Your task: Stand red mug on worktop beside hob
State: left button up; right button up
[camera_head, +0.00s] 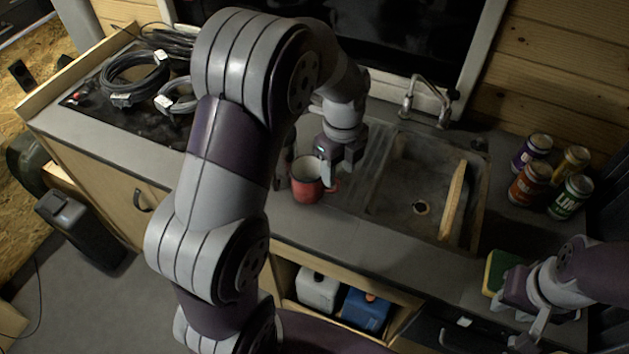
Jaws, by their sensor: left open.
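The red mug (306,187) stands upright on the worktop (305,232), between the hob and the sink. Its pale inside faces up and its handle points right. The black hob (90,103) is at the left with cable coils on it; my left arm hides its right part. My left gripper (329,174) is open at the mug's right side, by the rim and handle. I cannot tell whether it touches the mug. My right gripper (518,308) is at the lower right by the worktop's front edge; its finger opening is unclear.
The sink (400,190) holds a wooden board (453,200), with a tap (430,95) behind. Several cans (530,182) stand right of it. A green and yellow sponge (497,271) lies beside my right gripper. Cable coils (135,75) cover part of the hob.

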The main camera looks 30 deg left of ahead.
aim_at(336, 191)
pick_arm(q)
jog(key=shift+w+d+f, duration=0.15)
jog(key=shift+w+f, duration=0.05)
jog(key=shift+f, duration=0.5)
jog(key=f, duration=0.3)
jog(key=f+p, duration=0.1)
jog(key=f, duration=0.1)
jog(key=shift+s+a, duration=0.3)
jog(key=shift+s, duration=0.05)
jog(key=shift+w+d+f, duration=0.1)
jog(key=shift+w+f, duration=0.15)
jog(key=shift+f, duration=0.15)
jog(key=shift+s+r, duration=0.1)
jog(key=shift+s, duration=0.05)
grip_shut()
